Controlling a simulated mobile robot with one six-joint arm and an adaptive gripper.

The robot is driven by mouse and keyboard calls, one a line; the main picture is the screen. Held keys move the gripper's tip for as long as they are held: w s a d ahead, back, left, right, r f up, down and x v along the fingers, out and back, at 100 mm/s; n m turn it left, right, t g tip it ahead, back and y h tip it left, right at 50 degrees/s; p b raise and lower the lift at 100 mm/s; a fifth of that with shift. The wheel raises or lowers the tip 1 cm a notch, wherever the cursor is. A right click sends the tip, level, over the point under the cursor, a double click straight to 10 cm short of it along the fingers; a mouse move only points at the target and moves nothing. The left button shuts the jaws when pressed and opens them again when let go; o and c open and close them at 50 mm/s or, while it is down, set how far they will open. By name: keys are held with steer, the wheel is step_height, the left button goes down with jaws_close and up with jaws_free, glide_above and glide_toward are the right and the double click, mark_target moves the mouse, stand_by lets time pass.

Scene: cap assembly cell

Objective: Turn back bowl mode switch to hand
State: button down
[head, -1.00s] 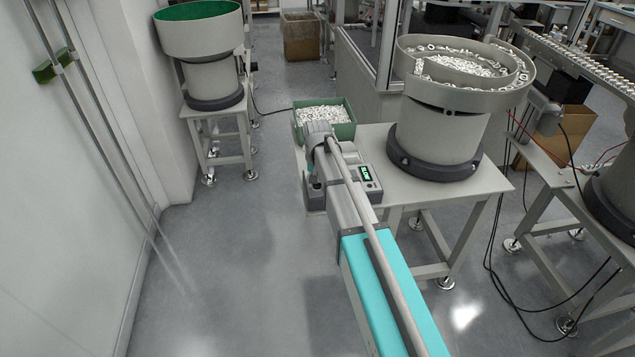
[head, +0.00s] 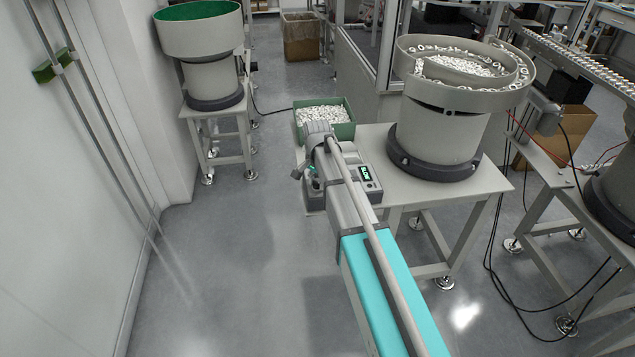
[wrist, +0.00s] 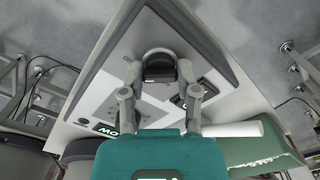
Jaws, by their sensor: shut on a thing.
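The mode switch, a round black knob (wrist: 158,62), sits on the light face of a dark-rimmed control box (wrist: 110,85) in the wrist view. My gripper (wrist: 160,75) has one finger on each side of the knob and is shut on it. Which setting the knob points to cannot be read. In the head view the control box (head: 369,186) stands on the table's left edge, with a lit green display. My arm hides the switch there, and only a small part of my gripper shows past the arm's left side.
A grey bowl feeder (head: 437,138) with white parts stands on the table (head: 455,190). A green bin (head: 342,131) of white parts is just behind my wrist. Another feeder with a green-lined bowl (head: 200,35) stands back left. The floor to the left is clear.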

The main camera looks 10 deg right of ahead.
steer(key=shift+c, duration=1.7)
jaws_free()
steer(key=shift+n, duration=0.3)
